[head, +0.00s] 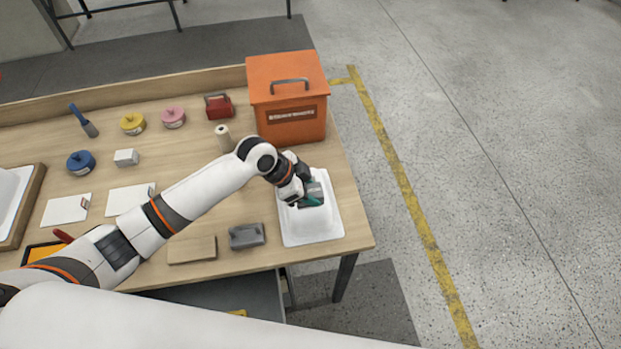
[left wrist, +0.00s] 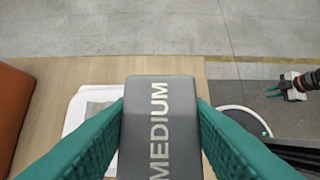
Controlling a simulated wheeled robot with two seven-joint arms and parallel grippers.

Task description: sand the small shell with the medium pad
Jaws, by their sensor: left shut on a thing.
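The small shell (head: 319,226) is a white, rounded tub form on a flat white base near the table's front right corner. My left gripper (head: 311,201) is over it and shut on the medium pad (left wrist: 159,125), a dark grey block marked MEDIUM. The pad (head: 314,187) sits over the shell's top; I cannot tell whether it touches. In the left wrist view part of the shell's white base (left wrist: 77,112) shows behind the pad, the rest hidden. My right gripper (left wrist: 274,92) shows small at the right of that view, its teal fingers apart and empty, off the table.
An orange box (head: 289,95) with a handle stands behind the shell. A grey pad (head: 246,236) and a brown board (head: 192,250) lie left of it. A red handled block (head: 218,106), a roll (head: 223,137) and several round tins stand farther back. Bare wood lies between.

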